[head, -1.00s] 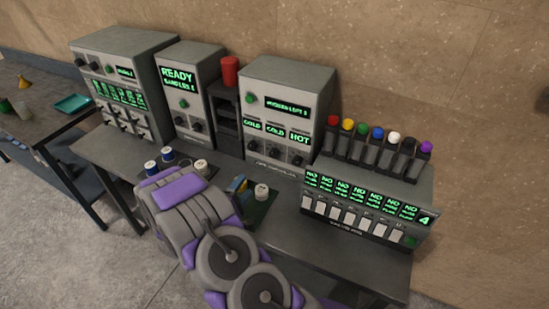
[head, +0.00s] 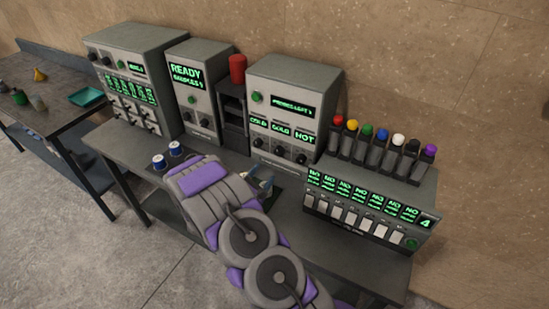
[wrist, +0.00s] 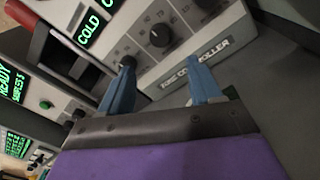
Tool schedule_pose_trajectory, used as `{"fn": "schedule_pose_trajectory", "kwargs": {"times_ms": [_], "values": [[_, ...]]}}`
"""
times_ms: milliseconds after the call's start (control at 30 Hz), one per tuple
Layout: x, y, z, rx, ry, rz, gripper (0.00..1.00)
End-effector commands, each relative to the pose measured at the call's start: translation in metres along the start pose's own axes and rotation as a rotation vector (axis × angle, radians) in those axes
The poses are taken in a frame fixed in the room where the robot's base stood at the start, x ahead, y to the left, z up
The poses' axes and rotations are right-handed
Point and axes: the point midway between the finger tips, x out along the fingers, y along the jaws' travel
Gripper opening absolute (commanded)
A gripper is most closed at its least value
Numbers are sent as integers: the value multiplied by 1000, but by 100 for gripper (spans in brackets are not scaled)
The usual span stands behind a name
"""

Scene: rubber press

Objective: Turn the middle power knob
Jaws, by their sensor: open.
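The grey controller box (head: 290,85) stands at the back of the bench with COLD, COLD and HOT displays and a row of three dark knobs below them. The middle power knob (head: 279,151) is under the second COLD display. In the wrist view the middle knob (wrist: 160,35) is a round black dial with a scale, just beyond the gap between my fingertips. My gripper (wrist: 160,72) is open and empty, its blue fingers apart and not around the knob. The left finger overlaps the left knob's area.
A READY box (head: 195,95) and a red cylinder (head: 237,68) stand to the left. Blue-and-white spools (head: 175,149) lie near my arm.

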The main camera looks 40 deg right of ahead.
Motion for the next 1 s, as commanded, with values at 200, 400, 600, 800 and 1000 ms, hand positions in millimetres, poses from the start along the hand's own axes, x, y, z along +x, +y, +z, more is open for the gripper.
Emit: {"fn": "schedule_pose_trajectory", "kwargs": {"times_ms": [200,400,600,800,1000], "values": [[37,-1,0,2,-3,-1,64],[70,-1,1,2,-4,-1,64],[96,0,0,3,-2,-1,64],[106,1,0,1,-2,1,64],[107,1,0,1,-1,1,64]]}}
